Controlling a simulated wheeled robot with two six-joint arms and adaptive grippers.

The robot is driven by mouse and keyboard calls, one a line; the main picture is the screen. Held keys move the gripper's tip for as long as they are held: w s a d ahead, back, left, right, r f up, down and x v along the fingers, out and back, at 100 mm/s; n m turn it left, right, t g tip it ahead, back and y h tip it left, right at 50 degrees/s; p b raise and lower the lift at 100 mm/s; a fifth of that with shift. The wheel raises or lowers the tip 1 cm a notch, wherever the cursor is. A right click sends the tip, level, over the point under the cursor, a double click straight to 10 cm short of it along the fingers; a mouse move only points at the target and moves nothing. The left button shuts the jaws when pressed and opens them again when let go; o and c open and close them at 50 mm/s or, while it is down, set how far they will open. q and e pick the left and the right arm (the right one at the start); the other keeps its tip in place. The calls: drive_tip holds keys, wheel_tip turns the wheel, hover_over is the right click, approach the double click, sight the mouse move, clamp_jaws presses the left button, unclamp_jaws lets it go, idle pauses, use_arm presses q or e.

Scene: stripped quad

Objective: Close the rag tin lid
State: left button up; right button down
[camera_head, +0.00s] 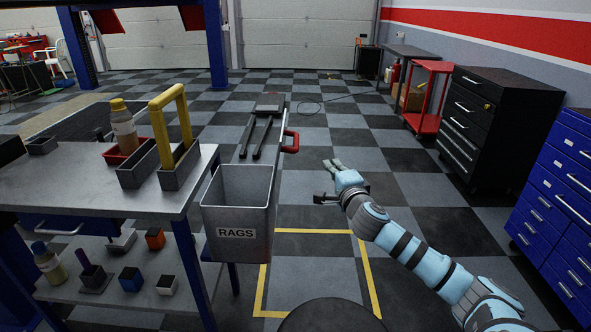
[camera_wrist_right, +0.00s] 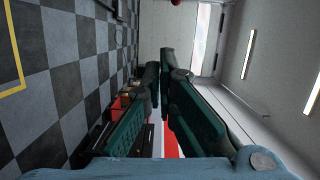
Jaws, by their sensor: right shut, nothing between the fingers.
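The grey rag tin (camera_head: 237,232), labelled RAGS, hangs beside the workbench at the centre left of the head view. Its top is open and its inside shows. My right gripper (camera_head: 326,180) is to the right of the tin and lid, apart from both. In the wrist view my right gripper's fingers (camera_wrist_right: 158,75) are together with nothing between them. My left gripper is not in view.
The workbench (camera_head: 75,180) at the left carries a bottle, a red tray and grey bins with a yellow handle. A yellow floor outline (camera_head: 318,231) lies below the tin. Blue drawers (camera_head: 560,190) and a black cabinet (camera_head: 492,120) stand right.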

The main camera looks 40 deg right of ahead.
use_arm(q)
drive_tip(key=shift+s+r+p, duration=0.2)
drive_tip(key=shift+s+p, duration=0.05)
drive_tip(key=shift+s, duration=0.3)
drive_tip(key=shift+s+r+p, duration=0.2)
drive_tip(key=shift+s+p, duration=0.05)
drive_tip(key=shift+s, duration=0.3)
use_arm(e)
drive_tip(key=w+d+r, duration=0.1)
drive_tip(key=w, duration=0.9)
drive_tip(key=shift+r, duration=0.25)
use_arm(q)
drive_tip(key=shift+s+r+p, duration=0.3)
use_arm(e)
drive_tip(key=shift+w+a+r, duration=0.25)
drive_tip(key=shift+r, duration=0.15)
